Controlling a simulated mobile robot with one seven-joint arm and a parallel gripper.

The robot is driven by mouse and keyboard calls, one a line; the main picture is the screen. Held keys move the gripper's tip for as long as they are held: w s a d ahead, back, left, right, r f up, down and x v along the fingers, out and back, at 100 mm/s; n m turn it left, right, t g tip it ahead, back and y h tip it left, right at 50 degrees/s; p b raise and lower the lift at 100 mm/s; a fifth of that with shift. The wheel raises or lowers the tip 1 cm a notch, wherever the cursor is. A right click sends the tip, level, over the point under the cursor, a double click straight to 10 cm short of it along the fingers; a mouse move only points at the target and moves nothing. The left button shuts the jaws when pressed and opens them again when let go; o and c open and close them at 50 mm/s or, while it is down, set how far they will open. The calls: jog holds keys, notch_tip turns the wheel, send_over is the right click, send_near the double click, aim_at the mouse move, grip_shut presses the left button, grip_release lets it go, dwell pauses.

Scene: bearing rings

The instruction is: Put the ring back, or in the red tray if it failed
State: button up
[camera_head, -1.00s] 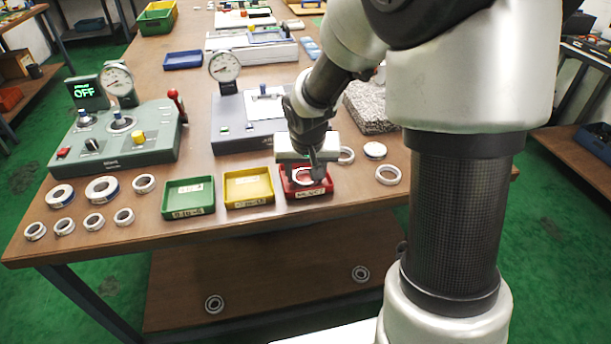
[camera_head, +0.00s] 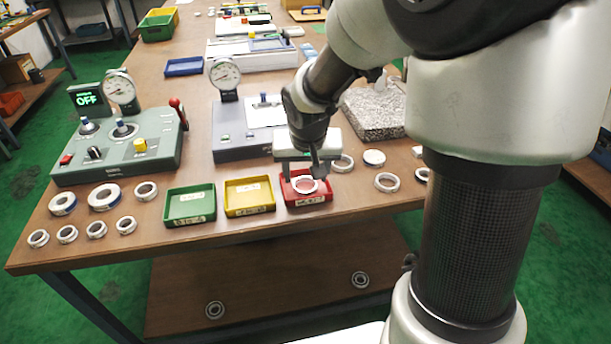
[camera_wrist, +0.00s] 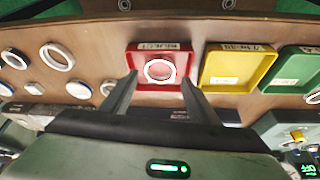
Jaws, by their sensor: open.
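A bearing ring (camera_head: 306,185) lies inside the red tray (camera_head: 322,199) at the table's front edge. It also shows in the wrist view (camera_wrist: 159,71), within the red tray (camera_wrist: 137,60), whose label strip is readable only in part. My gripper (camera_head: 302,172) is just above the red tray, and its fingers are apart. In the wrist view my gripper (camera_wrist: 158,82) has one finger on each side of the ring, with visible gaps; it holds nothing.
A yellow tray (camera_head: 249,210) and a green tray (camera_head: 190,218) stand left of the red one. Several loose rings (camera_head: 105,196) lie further left, and others (camera_head: 387,182) lie right. A green test device (camera_head: 118,148) with a dial and a display reading OFF stands behind.

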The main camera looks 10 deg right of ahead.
jog(key=s+r+p, duration=0.2)
jog(key=s+r, duration=0.9)
jog(key=r, duration=0.3)
jog(key=s+r+n+t, duration=0.1)
jog(key=s+r+n, duration=0.1)
jog(key=s, duration=0.9)
jog(key=shift+d+r+y, duration=0.25)
jog(key=shift+y, duration=0.15)
jog(key=shift+d, duration=0.1)
